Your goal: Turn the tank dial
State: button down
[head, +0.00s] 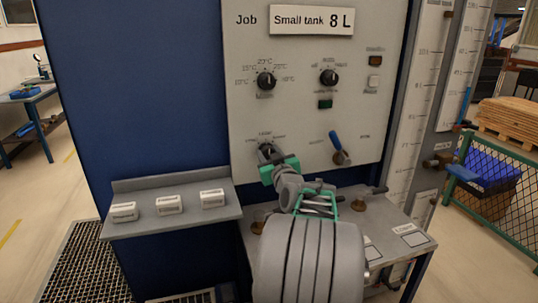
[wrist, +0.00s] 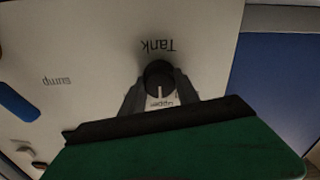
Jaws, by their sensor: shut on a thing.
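The tank dial (head: 265,150) is a small black knob low on the white panel, mostly covered by my gripper in the head view. In the wrist view, which shows the panel upside down, the dial (wrist: 158,73) is round and black with a pale pointer line aimed toward the bottom of the picture. The word "Tank" reads inverted above it. My gripper (wrist: 160,88) is shut on the dial, with one dark finger on each side of it. The gripper also shows in the head view (head: 272,160), reaching up from my arm.
A blue-handled lever (head: 339,148) sits to the right of the dial. Two black knobs, one at upper left (head: 266,81) and one at upper right (head: 329,77), are above. A sign (head: 312,20) reads "Small tank 8 L". A grey shelf (head: 145,220) holds three white blocks.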

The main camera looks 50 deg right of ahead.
jog(key=shift+m, duration=0.3)
jog(key=m+b, duration=0.2)
jog(key=m, duration=0.1)
jog(key=shift+b, duration=0.35)
jog(key=m+b, duration=0.1)
jog(key=m, duration=0.4)
jog(key=shift+m, duration=0.3)
jog(key=c, duration=0.9)
grip_release()
jog(key=shift+s, duration=0.1)
